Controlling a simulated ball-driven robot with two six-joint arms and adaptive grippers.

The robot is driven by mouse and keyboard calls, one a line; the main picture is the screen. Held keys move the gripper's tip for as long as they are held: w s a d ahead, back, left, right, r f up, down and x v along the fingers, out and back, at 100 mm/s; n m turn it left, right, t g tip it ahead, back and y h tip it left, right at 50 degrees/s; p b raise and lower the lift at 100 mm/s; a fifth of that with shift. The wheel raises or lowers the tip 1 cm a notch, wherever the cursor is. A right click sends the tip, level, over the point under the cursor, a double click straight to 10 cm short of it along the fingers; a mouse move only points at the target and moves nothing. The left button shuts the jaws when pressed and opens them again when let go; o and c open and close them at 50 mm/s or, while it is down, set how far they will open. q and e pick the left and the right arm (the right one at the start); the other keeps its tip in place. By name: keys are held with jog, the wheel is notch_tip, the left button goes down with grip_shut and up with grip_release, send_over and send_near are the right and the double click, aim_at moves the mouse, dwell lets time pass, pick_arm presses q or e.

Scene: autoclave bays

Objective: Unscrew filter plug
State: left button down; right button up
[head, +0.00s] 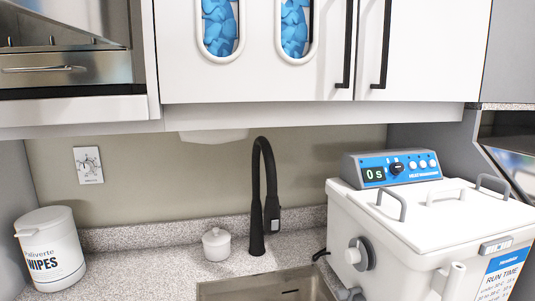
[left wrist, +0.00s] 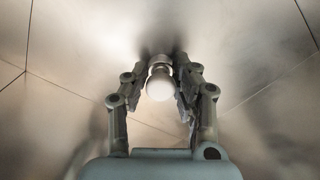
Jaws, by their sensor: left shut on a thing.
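In the left wrist view, the filter plug (left wrist: 160,86) shows as a white rounded knob with a metallic collar behind it, against a shiny metal surface. My left gripper (left wrist: 161,75) is shut on the plug, with one finger on each side of it. The plug's seat is mostly hidden behind the knob and collar. Neither gripper shows in the head view, and my right gripper is in no view.
Metal walls with seams surround the left gripper. The head view shows a wipes tub (head: 49,249), a small white lidded pot (head: 216,244), a black faucet (head: 257,215) over a sink (head: 235,288), a white bath machine (head: 400,235) and white cabinets (head: 260,85).

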pick_arm(q)
jog(key=n, duration=0.1)
jog(key=n+b, duration=0.1)
jog(key=n, duration=0.1)
jog(key=shift+f, duration=0.3)
jog(key=shift+r+n, duration=0.1)
jog(key=shift+n, duration=1)
jog(key=n+b, duration=0.2)
jog(key=n, duration=0.1)
jog(key=shift+n, duration=0.3)
jog(key=shift+n+b, duration=0.45)
jog(key=shift+n, duration=1.15)
